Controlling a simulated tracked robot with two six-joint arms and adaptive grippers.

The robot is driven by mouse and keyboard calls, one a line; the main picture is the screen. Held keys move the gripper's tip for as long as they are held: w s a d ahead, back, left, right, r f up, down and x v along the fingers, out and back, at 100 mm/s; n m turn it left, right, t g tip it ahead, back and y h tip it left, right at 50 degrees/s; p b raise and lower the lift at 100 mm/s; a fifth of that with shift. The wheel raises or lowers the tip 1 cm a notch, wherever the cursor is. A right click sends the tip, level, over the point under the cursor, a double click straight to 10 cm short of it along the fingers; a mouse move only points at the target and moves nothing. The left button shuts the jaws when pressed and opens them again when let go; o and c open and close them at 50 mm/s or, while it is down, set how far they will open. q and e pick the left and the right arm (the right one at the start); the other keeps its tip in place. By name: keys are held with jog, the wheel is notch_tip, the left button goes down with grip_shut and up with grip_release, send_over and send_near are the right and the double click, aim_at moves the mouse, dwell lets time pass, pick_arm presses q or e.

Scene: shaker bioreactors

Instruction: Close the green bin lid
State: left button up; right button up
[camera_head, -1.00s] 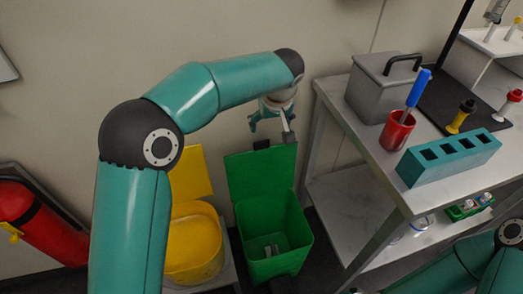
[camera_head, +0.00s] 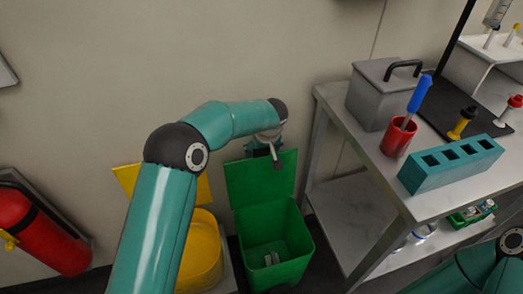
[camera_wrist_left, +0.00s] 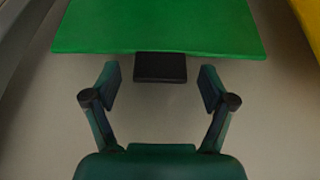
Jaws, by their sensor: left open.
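The green bin (camera_head: 272,240) stands on the floor left of the metal bench, with small pale items inside. Its green lid (camera_head: 262,178) is raised, standing up at the back of the bin. In the left wrist view the lid (camera_wrist_left: 155,25) fills the top, with a black tab (camera_wrist_left: 160,67) at its edge. My left gripper (camera_head: 266,150) is at the lid's upper edge, partly hidden by my wrist. In the left wrist view my left gripper (camera_wrist_left: 160,90) is open, its fingers to either side of the tab and apart from it. My right gripper is out of view.
A yellow bin (camera_head: 203,250) with a raised yellow lid stands just left of the green bin. The metal bench (camera_head: 437,197) on the right carries a grey box, a red cup and a teal rack. A red extinguisher (camera_head: 45,230) is at far left. The wall is close behind.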

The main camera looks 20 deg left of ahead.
pick_arm(q)
jog(key=shift+w+a+f, duration=0.1)
jog(key=shift+w+f, duration=0.1)
jog(key=shift+f, duration=0.3)
